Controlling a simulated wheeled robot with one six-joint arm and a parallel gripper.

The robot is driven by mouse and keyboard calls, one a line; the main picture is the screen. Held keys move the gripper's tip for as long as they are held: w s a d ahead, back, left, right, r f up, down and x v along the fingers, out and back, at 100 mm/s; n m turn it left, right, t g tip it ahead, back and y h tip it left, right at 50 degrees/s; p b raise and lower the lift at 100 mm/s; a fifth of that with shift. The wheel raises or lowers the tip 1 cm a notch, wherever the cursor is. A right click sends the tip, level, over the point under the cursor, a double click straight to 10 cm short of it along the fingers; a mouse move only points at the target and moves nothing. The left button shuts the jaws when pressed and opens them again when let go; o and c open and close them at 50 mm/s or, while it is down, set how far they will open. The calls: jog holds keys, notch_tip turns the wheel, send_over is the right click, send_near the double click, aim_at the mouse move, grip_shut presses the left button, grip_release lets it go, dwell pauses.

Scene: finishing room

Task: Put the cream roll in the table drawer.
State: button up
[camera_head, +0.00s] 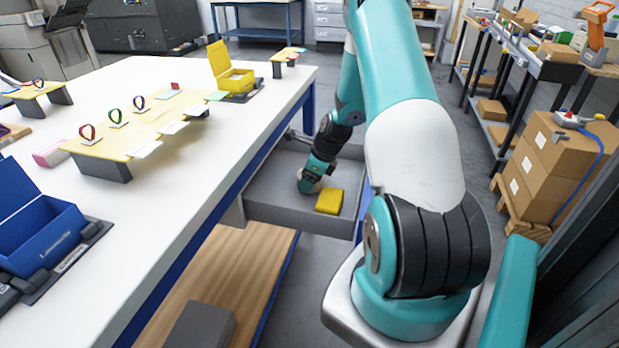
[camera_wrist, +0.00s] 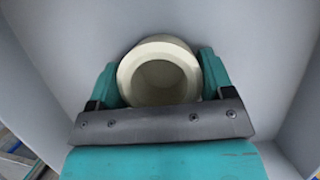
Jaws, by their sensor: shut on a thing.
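The cream roll (camera_wrist: 159,72) shows in the wrist view as a pale ring with a hollow middle. It sits between the two teal fingers of my gripper (camera_wrist: 160,85), which are shut on it. The grey table drawer (camera_head: 262,190) is pulled open from the table in the head view. My gripper (camera_head: 312,182) reaches down inside the drawer, left of a yellow block. In the head view the roll is mostly hidden by my gripper. I cannot tell whether the roll touches the drawer floor.
The yellow block (camera_head: 329,201) lies in the drawer. The white table (camera_head: 130,240) carries an open yellow box (camera_head: 232,75), an open blue box (camera_head: 38,225) and a yellow display board (camera_head: 150,125). Cardboard boxes (camera_head: 555,165) are stacked at the right.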

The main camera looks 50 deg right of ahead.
jog(key=o, duration=0.9)
jog(key=shift+f, duration=0.1)
jog(key=p+v, duration=0.1)
jog(key=v, duration=1.1)
jog(key=shift+s, duration=0.1)
